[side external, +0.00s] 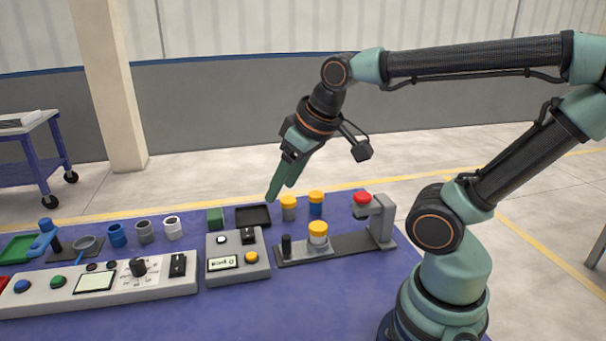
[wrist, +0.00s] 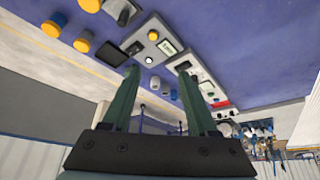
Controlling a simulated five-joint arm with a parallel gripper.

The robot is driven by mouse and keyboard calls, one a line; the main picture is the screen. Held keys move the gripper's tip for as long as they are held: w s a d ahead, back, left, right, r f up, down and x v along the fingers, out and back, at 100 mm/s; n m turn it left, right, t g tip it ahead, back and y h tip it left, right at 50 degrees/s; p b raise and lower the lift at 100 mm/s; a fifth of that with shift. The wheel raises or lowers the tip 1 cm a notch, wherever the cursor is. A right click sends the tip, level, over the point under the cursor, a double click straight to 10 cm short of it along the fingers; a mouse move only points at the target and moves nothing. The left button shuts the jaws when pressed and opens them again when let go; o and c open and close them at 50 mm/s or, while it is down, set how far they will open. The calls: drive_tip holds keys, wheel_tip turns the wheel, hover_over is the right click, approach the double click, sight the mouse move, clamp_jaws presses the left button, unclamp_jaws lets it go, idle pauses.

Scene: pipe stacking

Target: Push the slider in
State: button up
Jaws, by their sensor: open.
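The slider (side external: 313,252) is a light grey carriage on a dark flat rail (side external: 349,245). A black upright knob (side external: 286,246) stands at its left end. A grey post with a red button (side external: 362,197) rises at the rail's right end, apart from the cylinder. My gripper (side external: 280,190) is open and empty, above and behind the rail, pointing down and left, touching nothing. Its two green fingers also show in the wrist view (wrist: 159,74), spread apart.
A small grey control box (side external: 237,261) stands left of the rail, and a longer panel (side external: 100,287) lies farther left. Two yellow-capped cylinders (side external: 316,203) (side external: 288,208) and a dark tray (side external: 253,216) stand behind the rail. The blue tabletop (side external: 330,300) in front is clear.

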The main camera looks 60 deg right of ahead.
drive_tip(key=w+d+f+m+g, duration=0.1)
drive_tip(key=w+d+f+g, duration=0.25)
drive_tip(key=w+d, duration=0.2)
drive_tip(key=m+g, duration=0.1)
drive_tip(key=g, duration=0.1)
hover_over(286, 236)
wheel_tip(286, 236, down, 6)
wheel_tip(286, 236, down, 12)
drive_tip(key=shift+f, duration=0.25)
clamp_jaws()
idle(1.3)
